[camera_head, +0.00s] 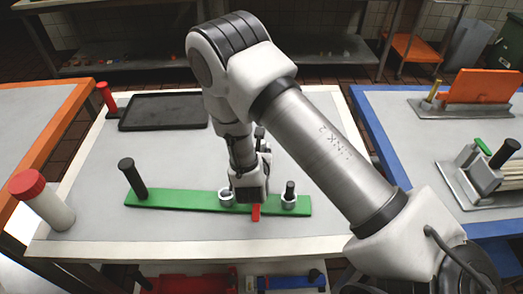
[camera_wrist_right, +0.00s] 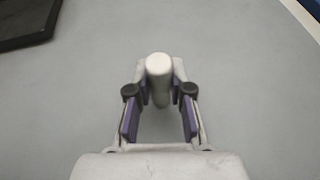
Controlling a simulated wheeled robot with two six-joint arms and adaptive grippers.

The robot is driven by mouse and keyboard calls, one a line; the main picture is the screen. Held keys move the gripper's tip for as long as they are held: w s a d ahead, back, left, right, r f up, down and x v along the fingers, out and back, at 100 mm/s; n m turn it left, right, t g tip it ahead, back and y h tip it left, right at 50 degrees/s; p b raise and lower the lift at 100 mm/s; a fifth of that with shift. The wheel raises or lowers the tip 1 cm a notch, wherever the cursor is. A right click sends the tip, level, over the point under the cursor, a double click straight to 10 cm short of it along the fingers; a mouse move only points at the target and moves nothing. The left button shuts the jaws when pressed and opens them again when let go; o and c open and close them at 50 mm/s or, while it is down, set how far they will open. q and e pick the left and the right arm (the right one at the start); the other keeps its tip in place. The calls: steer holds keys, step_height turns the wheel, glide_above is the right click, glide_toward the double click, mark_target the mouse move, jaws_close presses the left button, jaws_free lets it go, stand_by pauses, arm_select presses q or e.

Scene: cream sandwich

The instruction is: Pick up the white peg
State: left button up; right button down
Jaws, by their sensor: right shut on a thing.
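The white peg (camera_wrist_right: 159,72) shows in the right wrist view with its rounded pale end toward the camera, between the two fingers. My right gripper (camera_wrist_right: 160,84) is shut on it. In the head view my right gripper (camera_head: 250,182) is above the green board (camera_head: 175,199), and the peg cannot be made out there behind the gripper and wrist. The board bears a black-handled post (camera_head: 132,178), two metal ring-like fittings and a red piece (camera_head: 255,211) just below the gripper. My left gripper is not in view.
A black tray (camera_head: 160,111) lies at the back of the grey table, with a red-topped post (camera_head: 106,97) beside it. A white cylinder with a red cap (camera_head: 48,208) stands at the front left. A blue-edged table (camera_head: 425,150) with fixtures is on the right.

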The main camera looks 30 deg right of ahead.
steer(key=shift+r+p, duration=0.3)
steer(key=shift+r, duration=0.1)
step_height(320, 180, up, 3)
steer(key=shift+r+p, duration=0.1)
steer(key=shift+p, duration=0.75)
steer(key=w+a, duration=0.1)
steer(key=a, duration=0.1)
steer(key=w+a, duration=0.2)
steer(key=a, duration=0.1)
steer(key=w+a, duration=0.1)
steer(key=a, duration=0.1)
steer(key=shift+w+a+f, duration=0.3)
steer(key=shift+w+a, duration=0.1)
steer(key=w+a+p, duration=0.1)
steer(key=a+p, duration=0.1)
steer(key=p, duration=0.3)
steer(key=w+a+p, duration=0.1)
steer(key=a+p, duration=0.1)
steer(key=p, duration=0.3)
steer(key=w+a+p, duration=0.2)
steer(key=a+p, duration=0.1)
steer(key=p, duration=0.2)
steer(key=shift+r, duration=0.35)
steer(key=shift+w+a+f, duration=0.15)
steer(key=shift+w, duration=0.05)
steer(key=shift+w+a+f, duration=0.1)
steer(key=shift+f, duration=0.15)
